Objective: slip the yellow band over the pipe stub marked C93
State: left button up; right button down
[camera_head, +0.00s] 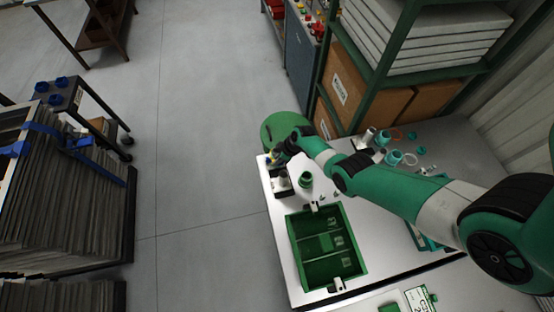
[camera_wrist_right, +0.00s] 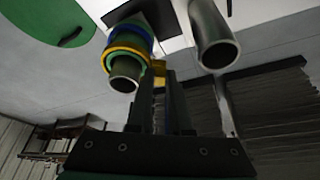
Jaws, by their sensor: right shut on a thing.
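The yellow band (camera_wrist_right: 111,64) is around a pipe stub (camera_wrist_right: 124,84) in the right wrist view, near the stub's open end. A blue band (camera_wrist_right: 128,34) sits behind it, and green shows beside the yellow. My right gripper (camera_wrist_right: 159,72) is beside this stub, its fingertips shut on a yellow part at the band's edge. In the head view my right gripper (camera_head: 279,154) is at the left corner of the white bench and hides part of the stub and bands. No C93 mark is readable. My left gripper is not in view.
A second, bare metal stub (camera_wrist_right: 213,38) stands close to the right gripper in the wrist view. On the white bench (camera_head: 378,238) are a green divided tray (camera_head: 354,232) and a green cylinder (camera_head: 305,180). A green shelf rack (camera_head: 388,80) stands behind the bench.

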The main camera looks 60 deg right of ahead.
jog(key=shift+f, duration=0.1)
dwell(0.4)
jog(key=shift+f+b, duration=0.25)
jog(key=shift+b, duration=0.1)
jog(key=shift+c, duration=2)
grip_release()
notch_tip(320, 180, up, 3)
jog(key=p, duration=0.3)
jog(key=shift+d+r, duration=0.1)
jog(key=shift+d, duration=0.05)
notch_tip(320, 180, up, 8)
jog(key=p, duration=0.8)
